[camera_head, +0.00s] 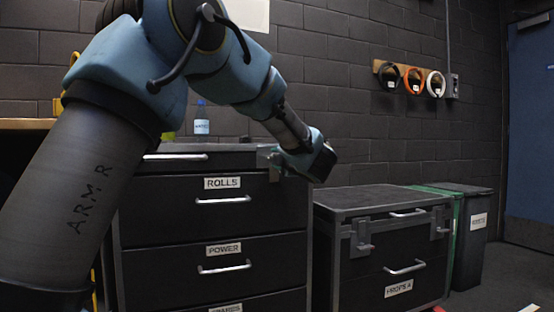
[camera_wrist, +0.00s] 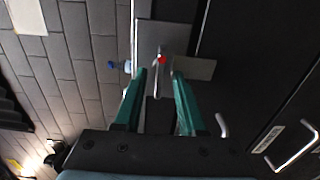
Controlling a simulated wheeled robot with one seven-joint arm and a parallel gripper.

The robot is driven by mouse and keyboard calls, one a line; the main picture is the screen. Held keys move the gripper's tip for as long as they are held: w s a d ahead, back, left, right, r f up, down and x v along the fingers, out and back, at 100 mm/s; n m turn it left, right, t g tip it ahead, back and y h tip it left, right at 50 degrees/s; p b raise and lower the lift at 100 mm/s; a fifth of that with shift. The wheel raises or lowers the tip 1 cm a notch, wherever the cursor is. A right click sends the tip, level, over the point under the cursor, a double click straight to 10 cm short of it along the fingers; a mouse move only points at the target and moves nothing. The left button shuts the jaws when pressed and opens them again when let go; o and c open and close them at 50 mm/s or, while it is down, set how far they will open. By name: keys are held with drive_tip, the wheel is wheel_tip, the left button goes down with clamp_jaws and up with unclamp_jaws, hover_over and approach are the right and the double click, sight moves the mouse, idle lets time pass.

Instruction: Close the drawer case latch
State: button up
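The black drawer case (camera_head: 215,225) with drawers labelled ROLLS and POWER stands at centre left in the head view. A grey metal latch plate (camera_head: 267,157) sits at its upper right front corner, partly hidden by my gripper (camera_head: 284,163). In the wrist view, the latch plate (camera_wrist: 190,65) has a small lever (camera_wrist: 157,82) with a red spot at its top. My gripper's teal fingers (camera_wrist: 159,76) are open, one on each side of the lever, with gaps visible. Whether the fingertips touch the plate is unclear.
A small blue-topped bottle (camera_head: 201,120) stands behind the drawer case. Headphones (camera_head: 411,80) hang on the brick wall.

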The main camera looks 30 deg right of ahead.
drive_tip(key=s+a+p, duration=0.1)
drive_tip(key=s, duration=0.9)
drive_tip(key=shift+s+a+p, duration=0.15)
drive_tip(key=shift+s+p, duration=0.15)
drive_tip(key=shift+s, duration=0.1)
